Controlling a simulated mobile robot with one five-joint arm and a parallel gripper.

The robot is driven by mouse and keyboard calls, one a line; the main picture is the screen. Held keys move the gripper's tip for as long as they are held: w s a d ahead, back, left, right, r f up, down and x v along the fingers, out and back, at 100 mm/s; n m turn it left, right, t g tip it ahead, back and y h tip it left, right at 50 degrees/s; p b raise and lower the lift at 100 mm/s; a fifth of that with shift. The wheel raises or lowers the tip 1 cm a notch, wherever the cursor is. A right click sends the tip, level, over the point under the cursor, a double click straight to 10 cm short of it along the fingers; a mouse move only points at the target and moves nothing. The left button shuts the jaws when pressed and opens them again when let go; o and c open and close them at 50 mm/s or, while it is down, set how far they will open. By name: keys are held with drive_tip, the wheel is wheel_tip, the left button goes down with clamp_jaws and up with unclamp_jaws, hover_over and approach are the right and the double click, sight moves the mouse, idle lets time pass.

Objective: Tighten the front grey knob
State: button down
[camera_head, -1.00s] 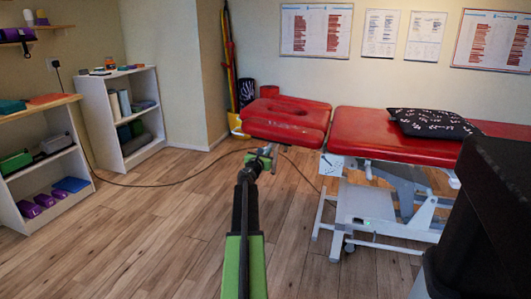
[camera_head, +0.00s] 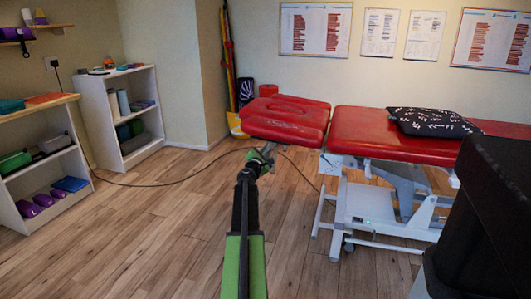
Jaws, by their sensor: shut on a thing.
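The red treatment table (camera_head: 345,135) stands at the middle right, with its separate head section (camera_head: 287,120) at its left end. My gripper (camera_head: 264,155) reaches forward to just below the near left edge of the head section. Its jaws are small in the view and are shut on the front grey knob, which is mostly hidden by my gripper and wrist. The knob's own outline and any mark on it are too small to make out.
A patterned black pillow (camera_head: 434,122) lies on the table. The table's white frame (camera_head: 365,208) stands on the wooden floor. A dark cable (camera_head: 185,183) runs across the floor. White shelves (camera_head: 122,115) stand at the left.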

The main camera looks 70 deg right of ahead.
drive_tip(key=m, duration=0.5)
drive_tip(key=shift+f+m, duration=0.15)
drive_tip(key=shift+m, duration=0.15)
drive_tip(key=shift+f+m, duration=0.1)
drive_tip(key=shift+m, duration=2)
drive_tip(key=c, duration=1.5)
unclamp_jaws()
drive_tip(key=shift+o, duration=0.2)
drive_tip(key=shift+a, duration=0.1)
drive_tip(key=s+a, duration=0.1)
drive_tip(key=a, duration=1.6)
drive_tip(key=shift+a, duration=0.15)
